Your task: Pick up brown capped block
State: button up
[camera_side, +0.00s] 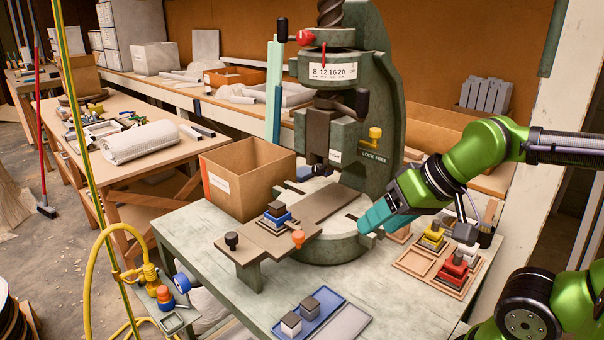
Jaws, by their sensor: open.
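Several small blocks with dark caps are in view; the caps' shades are too small to tell which one is brown. A blue block with a dark brownish cap (277,214) sits on the press slide. A white block with a dark cap (291,325) and a darker block (310,306) stand in the blue tray at the front. My gripper (370,222), with teal fingers, is open beside the press base, apart from these blocks. The gap between its fingers is hidden.
The green fly press (385,130) stands upright behind my gripper. An open cardboard box (248,180) is left of it. The blue tray (330,304) lies beside a grey tray (343,326). The wooden tray (415,263) has an empty compartment.

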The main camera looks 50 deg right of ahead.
notch_tip(320, 180, up, 8)
jog(key=n+g+h, duration=0.2)
jog(key=n+g, duration=0.2)
jog(key=g, duration=0.3)
send_over(277, 205)
jog(key=f, duration=1.1)
jog(key=shift+a, duration=0.3)
jog(key=f, duration=0.5)
jog(key=shift+d+f, duration=0.25)
jog(key=shift+f, duration=0.1)
